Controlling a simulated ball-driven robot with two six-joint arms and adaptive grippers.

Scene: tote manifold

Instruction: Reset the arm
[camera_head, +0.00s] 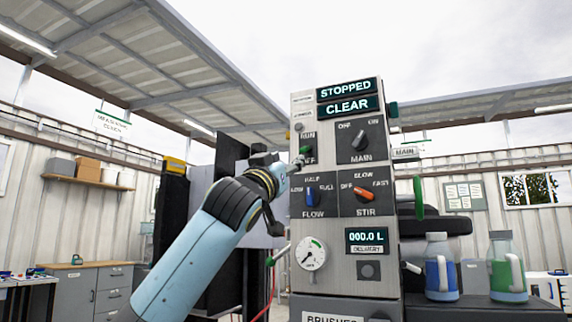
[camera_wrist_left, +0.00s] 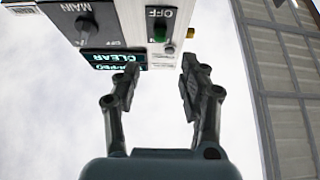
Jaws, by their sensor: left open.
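My left arm comes in from the lower left, and its gripper (camera_head: 293,165) is beside the left edge of the grey control panel (camera_head: 382,246). In the left wrist view the gripper (camera_wrist_left: 160,66) is open, with nothing between its fingers. The panel appears upside down there, beyond the fingertips. The upper displays (camera_head: 347,97) read STOPPED and CLEAR. The green RUN/OFF switch (camera_head: 305,150) is close to the gripper; it also shows in the wrist view (camera_wrist_left: 159,32). The black MAIN knob (camera_head: 360,141), blue FLOW knob (camera_head: 311,196) and orange STIR knob (camera_head: 364,194) are visible. My right gripper is not in view.
The delivery display (camera_head: 367,237) reads 000.0 L, and a round gauge (camera_head: 311,254) is left of it. A blue-filled bottle (camera_head: 440,268) and a green-filled bottle (camera_head: 507,267) stand right of the panel. Drawers (camera_head: 114,278) stand at the far left.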

